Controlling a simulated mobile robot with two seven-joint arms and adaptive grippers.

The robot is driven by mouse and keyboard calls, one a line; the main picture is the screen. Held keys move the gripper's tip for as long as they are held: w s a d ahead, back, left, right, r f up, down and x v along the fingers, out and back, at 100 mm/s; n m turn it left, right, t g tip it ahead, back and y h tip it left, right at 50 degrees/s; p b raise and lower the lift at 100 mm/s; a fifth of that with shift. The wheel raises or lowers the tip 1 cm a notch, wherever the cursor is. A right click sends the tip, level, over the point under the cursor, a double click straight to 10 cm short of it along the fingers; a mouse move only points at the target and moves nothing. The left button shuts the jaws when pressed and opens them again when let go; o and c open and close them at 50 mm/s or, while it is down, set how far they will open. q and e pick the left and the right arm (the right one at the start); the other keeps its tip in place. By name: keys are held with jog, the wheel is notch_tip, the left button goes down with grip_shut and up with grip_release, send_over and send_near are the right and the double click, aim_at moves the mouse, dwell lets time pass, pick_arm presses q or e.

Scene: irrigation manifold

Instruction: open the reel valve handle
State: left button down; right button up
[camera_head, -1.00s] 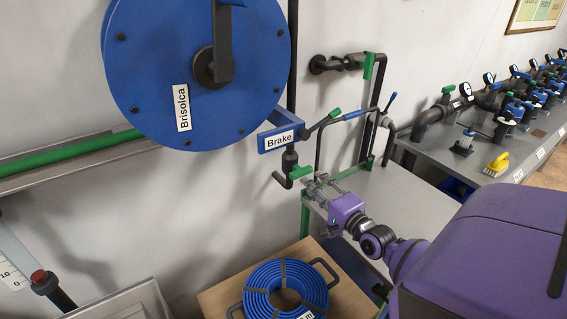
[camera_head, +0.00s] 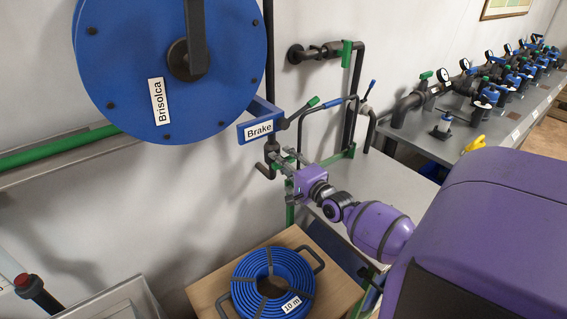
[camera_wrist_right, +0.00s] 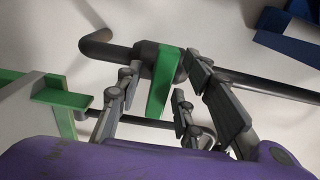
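The reel valve handle (camera_wrist_right: 162,85) is a short green lever on a dark pipe valve (camera_wrist_right: 146,50), seen in the right wrist view. My right gripper (camera_wrist_right: 165,84) is open, with one finger on each side of the green lever. Gaps show between the lever and both fingers. In the head view, my right gripper (camera_head: 281,160) is at the dark valve pipe (camera_head: 269,150) below the brake, and it mostly hides the green lever. My left gripper is not in view.
The blue reel (camera_head: 215,100) hangs above left. The blue brake bracket (camera_head: 262,127) is just above the gripper. A grey bench (camera_head: 375,190) with a green frame stands to the right. A coiled blue hose (camera_head: 245,293) lies on a wooden surface (camera_head: 210,290) below.

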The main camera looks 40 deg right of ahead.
grip_shut()
jog(key=n+p, duration=0.1)
jog(key=n, duration=0.6)
jog(key=shift+n, duration=0.4)
jog(key=n+p, duration=0.1)
jog(key=n, duration=0.3)
jog(key=shift+n, duration=0.3)
jog(key=n, duration=0.4)
jog(key=shift+p, duration=0.35)
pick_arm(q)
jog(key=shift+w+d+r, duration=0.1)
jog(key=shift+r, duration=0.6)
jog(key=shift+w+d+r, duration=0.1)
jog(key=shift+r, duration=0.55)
pick_arm(e)
jog(key=shift+n, duration=1.1)
